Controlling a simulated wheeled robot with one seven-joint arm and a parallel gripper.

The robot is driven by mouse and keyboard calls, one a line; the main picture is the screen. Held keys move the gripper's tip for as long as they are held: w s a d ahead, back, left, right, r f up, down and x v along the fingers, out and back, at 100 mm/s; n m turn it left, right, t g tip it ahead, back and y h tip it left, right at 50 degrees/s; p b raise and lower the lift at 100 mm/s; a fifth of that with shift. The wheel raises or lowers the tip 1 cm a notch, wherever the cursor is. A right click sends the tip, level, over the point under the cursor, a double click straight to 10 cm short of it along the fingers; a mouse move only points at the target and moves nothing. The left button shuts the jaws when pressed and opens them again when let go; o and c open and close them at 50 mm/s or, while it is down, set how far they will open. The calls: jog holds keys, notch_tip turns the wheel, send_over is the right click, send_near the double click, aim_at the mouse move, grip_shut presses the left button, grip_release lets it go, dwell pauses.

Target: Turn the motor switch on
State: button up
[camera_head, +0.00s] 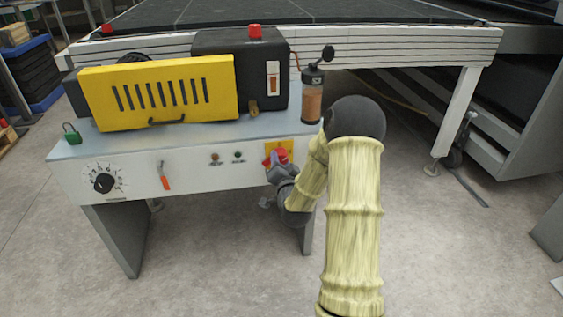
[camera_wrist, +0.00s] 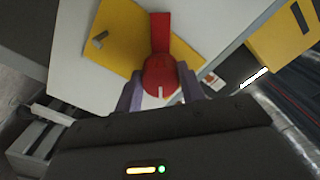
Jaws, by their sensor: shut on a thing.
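The motor switch is a red rotary handle (camera_wrist: 161,72) on a yellow square plate (camera_wrist: 118,36) on the machine's front panel. In the head view the red handle (camera_head: 277,156) shows at the right end of the panel, partly covered by my gripper. My gripper (camera_head: 281,163) reaches it from the front. In the wrist view the two fingers of my gripper (camera_wrist: 161,88) are on either side of the handle's round red part and shut on it. The handle's long arm points up in that view. A small grey peg sits on the yellow plate beside it.
The panel also holds a black dial (camera_head: 104,182), an orange-handled lever (camera_head: 165,177) and two small indicators (camera_head: 226,157). A yellow slotted cover (camera_head: 160,92), a black box (camera_head: 240,72), a green padlock (camera_head: 71,134) and a brown bottle (camera_head: 312,95) are on top.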

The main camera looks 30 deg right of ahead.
jog(key=m, duration=0.3)
jog(key=shift+m+p, duration=0.3)
jog(key=shift+m, duration=0.1)
jog(key=shift+m+p, duration=0.4)
jog(key=shift+m, duration=1.4)
jog(key=o, duration=1)
jog(key=shift+s+a, duration=0.1)
jog(key=shift+s, duration=0.05)
jog(key=p+v, duration=1.5)
jog(key=v, duration=0.2)
jog(key=shift+s+r, duration=0.1)
jog(key=shift+r, duration=0.05)
